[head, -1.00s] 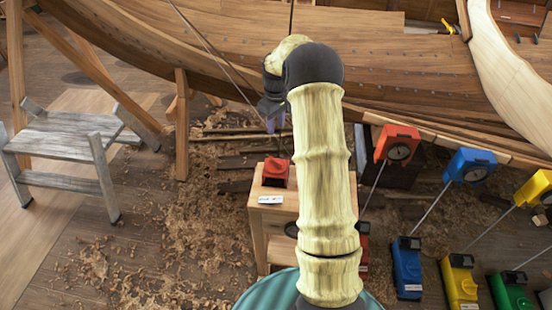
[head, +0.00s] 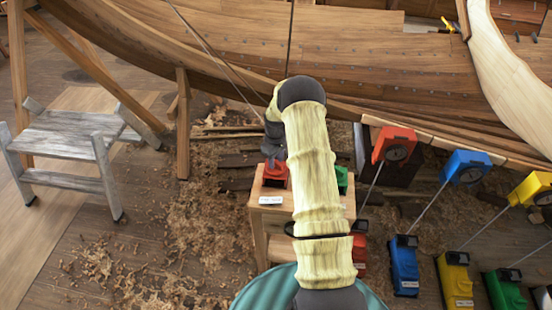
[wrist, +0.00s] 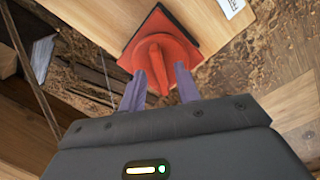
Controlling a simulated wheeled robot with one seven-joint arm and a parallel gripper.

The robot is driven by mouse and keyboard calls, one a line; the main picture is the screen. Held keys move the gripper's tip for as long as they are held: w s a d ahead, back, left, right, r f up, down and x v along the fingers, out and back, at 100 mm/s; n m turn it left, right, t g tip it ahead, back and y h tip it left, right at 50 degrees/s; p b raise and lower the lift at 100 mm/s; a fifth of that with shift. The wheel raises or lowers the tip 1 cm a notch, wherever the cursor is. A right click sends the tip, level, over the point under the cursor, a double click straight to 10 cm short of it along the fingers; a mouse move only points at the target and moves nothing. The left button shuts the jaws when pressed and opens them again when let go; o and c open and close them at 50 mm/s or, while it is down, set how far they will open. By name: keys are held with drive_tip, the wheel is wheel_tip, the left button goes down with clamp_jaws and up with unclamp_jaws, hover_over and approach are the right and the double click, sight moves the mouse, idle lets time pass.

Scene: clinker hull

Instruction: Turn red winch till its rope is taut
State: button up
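The red winch (head: 275,174) sits on a wooden stand (head: 262,215) with a white label in front of it. In the wrist view the winch (wrist: 178,38) has a dark square base and a raised red handle (wrist: 155,60) pointing toward me. My gripper (wrist: 160,86) is open, its two purple fingers apart on either side of the handle's near end; I cannot tell whether they touch it. In the head view my gripper (head: 273,152) is just above the winch, partly hidden by my arm. A thin rope (wrist: 105,75) runs left of the fingers; its tautness is unclear.
A green block (head: 342,180) stands on the same stand, partly behind my arm. Several coloured units with rods, such as the blue one (head: 405,265), stand at right. The wooden hull (head: 200,50) spans the back. A grey step (head: 65,145) stands at left.

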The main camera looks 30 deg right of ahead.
drive_tip(key=shift+f, duration=0.3)
clamp_jaws()
